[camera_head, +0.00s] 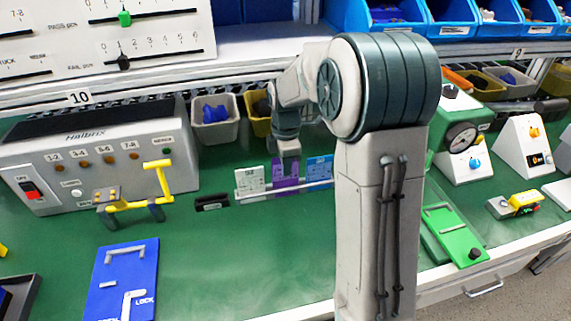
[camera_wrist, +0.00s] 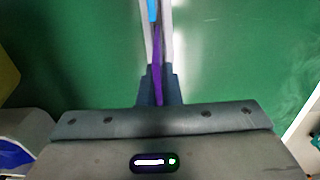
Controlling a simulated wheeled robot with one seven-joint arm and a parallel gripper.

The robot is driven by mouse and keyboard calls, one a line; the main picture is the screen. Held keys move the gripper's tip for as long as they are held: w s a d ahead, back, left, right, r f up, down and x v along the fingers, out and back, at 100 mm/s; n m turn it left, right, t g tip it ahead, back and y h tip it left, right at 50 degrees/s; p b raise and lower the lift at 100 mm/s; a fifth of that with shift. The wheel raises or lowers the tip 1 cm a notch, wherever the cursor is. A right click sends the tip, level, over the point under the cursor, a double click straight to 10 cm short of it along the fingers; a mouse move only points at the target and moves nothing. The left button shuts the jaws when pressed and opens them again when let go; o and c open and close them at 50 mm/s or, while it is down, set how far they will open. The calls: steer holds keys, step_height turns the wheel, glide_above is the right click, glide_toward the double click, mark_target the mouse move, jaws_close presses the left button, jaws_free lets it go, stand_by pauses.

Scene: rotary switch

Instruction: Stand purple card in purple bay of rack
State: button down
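The rack (camera_head: 262,196) stands on the green bench, with a pale front rail. A whitish card or panel shows at its left, and a blue one (camera_head: 320,167) at its right. The purple card (camera_head: 284,184) is upright at the middle, purple section, behind the rail. My gripper (camera_head: 289,164) reaches down onto it from above. In the wrist view the purple card (camera_wrist: 158,75) is a thin edge between the fingers of my gripper (camera_wrist: 159,92), which look shut on it. It lies in line between the rack's pale rails. Whether its bottom edge rests in the rack is hidden.
A black block (camera_head: 211,202) lies just left of the rack. A grey control box (camera_head: 85,165) with a yellow handle stands farther left, and a blue plate (camera_head: 122,280) lies in front. Bins stand behind. Devices stand at right. Green bench front of the rack is clear.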

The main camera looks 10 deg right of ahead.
steer(key=shift+f+b, duration=0.6)
steer(key=shift+f, duration=0.5)
steer(key=c, duration=1.6)
jaws_free()
steer(key=shift+o, duration=0.2)
steer(key=shift+r, duration=0.1)
step_height(320, 180, up, 14)
steer(key=shift+f+p, duration=0.1)
steer(key=shift+p, duration=0.7)
step_height(320, 180, up, 9)
steer(key=p, duration=0.8)
